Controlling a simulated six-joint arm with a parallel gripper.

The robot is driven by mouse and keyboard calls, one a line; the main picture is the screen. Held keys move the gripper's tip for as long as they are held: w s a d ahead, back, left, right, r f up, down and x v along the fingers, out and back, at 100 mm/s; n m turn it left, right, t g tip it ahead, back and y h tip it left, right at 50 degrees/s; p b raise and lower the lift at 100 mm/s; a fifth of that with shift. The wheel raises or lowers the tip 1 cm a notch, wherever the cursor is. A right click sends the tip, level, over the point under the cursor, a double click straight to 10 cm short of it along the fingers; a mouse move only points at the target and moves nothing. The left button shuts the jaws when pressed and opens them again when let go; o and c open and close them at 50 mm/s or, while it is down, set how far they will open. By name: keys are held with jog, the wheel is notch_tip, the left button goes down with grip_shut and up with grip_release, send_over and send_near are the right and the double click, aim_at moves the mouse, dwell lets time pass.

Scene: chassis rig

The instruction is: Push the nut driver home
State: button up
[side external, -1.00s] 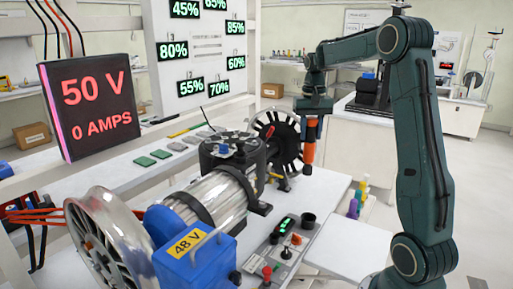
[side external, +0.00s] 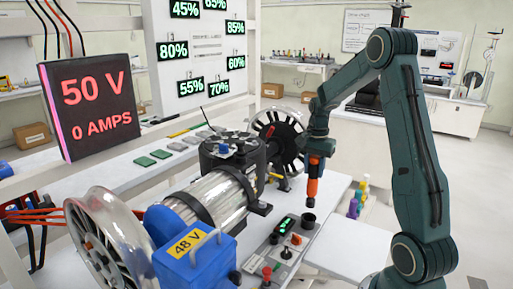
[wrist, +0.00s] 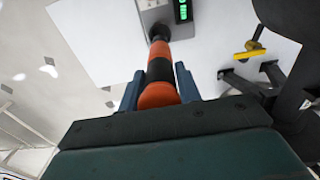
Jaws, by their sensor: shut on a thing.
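The nut driver (side external: 312,187) has an orange handle with a black band and a dark lower end. My gripper (side external: 316,158) is shut on its upper end and holds it roughly upright. In the wrist view my gripper's two blue-grey fingers (wrist: 158,88) flank the nut driver (wrist: 160,70). A black cup-shaped holder (side external: 308,222) stands on the grey control panel (side external: 270,256), just under the driver's lower end. In the side view I cannot tell whether the tip is inside the holder's mouth or just above it.
The motor rig (side external: 215,195) and its black spoked wheel (side external: 280,140) stand left of my gripper. The panel has a green display (side external: 284,224) and several knobs beside the holder. Coloured bottles (side external: 357,195) stand to the right. The white bench (side external: 350,245) front right is clear.

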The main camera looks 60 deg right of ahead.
aim_at(312, 190)
jog(key=shift+f, duration=4.5)
dwell(2.3)
jog(key=o, duration=1.1)
